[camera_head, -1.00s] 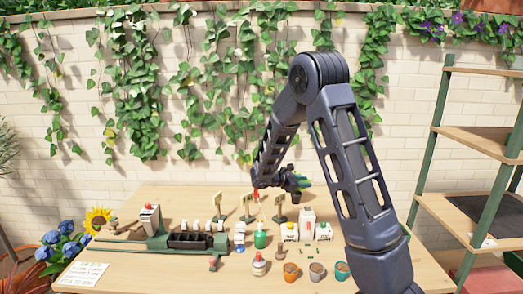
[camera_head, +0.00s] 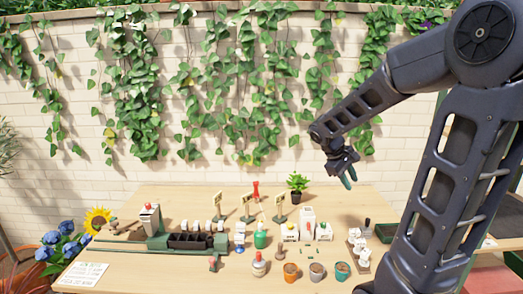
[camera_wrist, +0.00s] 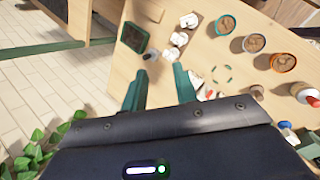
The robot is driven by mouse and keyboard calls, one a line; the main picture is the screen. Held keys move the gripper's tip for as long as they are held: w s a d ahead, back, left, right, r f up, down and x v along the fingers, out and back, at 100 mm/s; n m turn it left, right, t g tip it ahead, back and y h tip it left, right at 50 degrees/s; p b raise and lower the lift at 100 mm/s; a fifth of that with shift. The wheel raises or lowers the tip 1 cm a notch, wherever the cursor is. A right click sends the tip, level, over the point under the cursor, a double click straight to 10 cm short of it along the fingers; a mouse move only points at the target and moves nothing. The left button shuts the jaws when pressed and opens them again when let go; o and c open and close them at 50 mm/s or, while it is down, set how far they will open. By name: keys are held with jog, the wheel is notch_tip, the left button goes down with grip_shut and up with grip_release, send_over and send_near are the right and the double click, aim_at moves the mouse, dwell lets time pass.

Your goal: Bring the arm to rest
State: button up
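My gripper (camera_head: 346,176) hangs in the air above the right back part of the wooden table (camera_head: 330,205), in front of the brick wall. Its two green fingers also show in the wrist view (camera_wrist: 160,88), apart with nothing between them. My arm is folded to the right side of the head view. A small potted plant (camera_head: 297,186) stands upright on the table, left of and below the gripper.
Three pots, orange (camera_head: 290,271), grey (camera_head: 316,271) and teal (camera_head: 342,271), stand at the front edge. A dark green tray (camera_head: 386,232) lies at right.

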jog(key=s+a+r+m+t+y, duration=0.1)
jog(key=s+r+m+t+y, duration=0.1)
jog(key=s, duration=0.5)
jog(key=s+a+r+m+t+y, duration=0.1)
jog(key=s+r+m+t+y, duration=0.1)
jog(key=s+m+y, duration=0.2)
jog(key=shift+s+r+m, duration=0.4)
jog(key=shift+s+m, duration=0.4)
jog(key=shift+s, duration=0.95)
